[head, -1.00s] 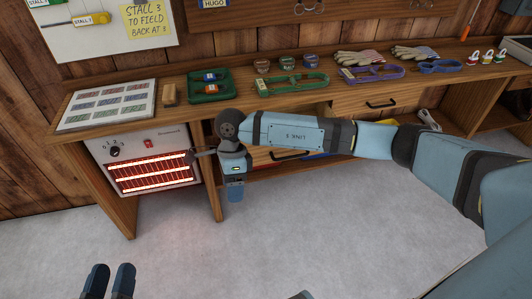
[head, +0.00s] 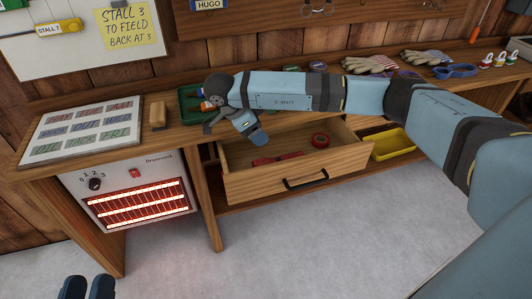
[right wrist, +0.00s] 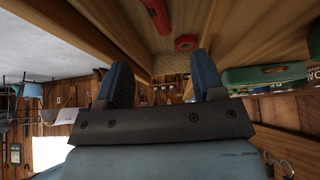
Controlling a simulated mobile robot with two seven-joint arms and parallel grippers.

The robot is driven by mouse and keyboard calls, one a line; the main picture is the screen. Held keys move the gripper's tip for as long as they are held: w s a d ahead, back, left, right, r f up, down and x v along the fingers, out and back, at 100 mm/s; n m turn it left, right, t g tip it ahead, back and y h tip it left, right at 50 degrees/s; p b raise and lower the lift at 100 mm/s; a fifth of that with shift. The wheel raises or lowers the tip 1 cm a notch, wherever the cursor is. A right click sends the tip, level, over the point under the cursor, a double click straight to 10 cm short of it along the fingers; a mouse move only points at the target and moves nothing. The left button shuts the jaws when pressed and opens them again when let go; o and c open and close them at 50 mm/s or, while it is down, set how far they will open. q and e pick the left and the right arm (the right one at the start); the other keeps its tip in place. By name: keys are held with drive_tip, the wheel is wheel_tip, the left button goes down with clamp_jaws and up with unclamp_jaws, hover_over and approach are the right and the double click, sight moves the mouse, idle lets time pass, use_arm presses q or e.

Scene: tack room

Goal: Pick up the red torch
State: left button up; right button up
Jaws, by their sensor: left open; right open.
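The red torch (head: 275,158) lies in the open wooden drawer (head: 300,181), near its front left. It also shows in the right wrist view (right wrist: 157,14), past my fingertips and cut by the top edge. My right gripper (head: 258,138) hangs above the drawer's left part, behind the torch in the picture, and is open and empty. In the right wrist view its two fingers (right wrist: 163,80) are spread apart with nothing between them. My left gripper (head: 86,287) is low at the bottom left, open and away from the drawer.
A round red thing like a tape roll (head: 320,141) lies in the drawer right of the torch. A yellow tray (head: 394,145) is on the shelf to the right. A glowing heater (head: 140,190) stands left. A green tray (head: 190,102) and gloves (head: 370,64) are on the bench.

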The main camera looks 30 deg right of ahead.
drive_tip(key=b, duration=0.4)
hover_over(278, 158)
drive_tip(key=a, duration=0.3)
drive_tip(key=f, duration=0.6)
drive_tip(key=shift+w+d+f, duration=0.1)
drive_tip(key=shift+w+f, duration=0.1)
drive_tip(key=shift+w, duration=0.2)
drive_tip(key=shift+s+d+f, duration=0.1)
drive_tip(key=shift+d+f, duration=0.25)
drive_tip(key=shift+f, duration=0.05)
drive_tip(key=b+x, duration=0.1)
drive_tip(key=x, duration=0.1)
drive_tip(key=b+x, duration=0.1)
drive_tip(key=x, duration=0.1)
drive_tip(key=shift+a+f+b, duration=0.2)
drive_tip(key=shift+f+b, duration=0.15)
drive_tip(key=shift+s+d+f, duration=0.1)
drive_tip(key=shift+d+f, duration=0.2)
use_arm(q)
wheel_tip(278, 158, down, 9)
drive_tip(key=m+g, duration=0.1)
drive_tip(key=g, duration=0.2)
drive_tip(key=shift+w+d, duration=0.15)
drive_tip(key=shift+d, duration=0.1)
drive_tip(key=shift+r, duration=0.15)
use_arm(e)
drive_tip(key=shift+r, duration=0.1)
drive_tip(key=c, duration=1.1)
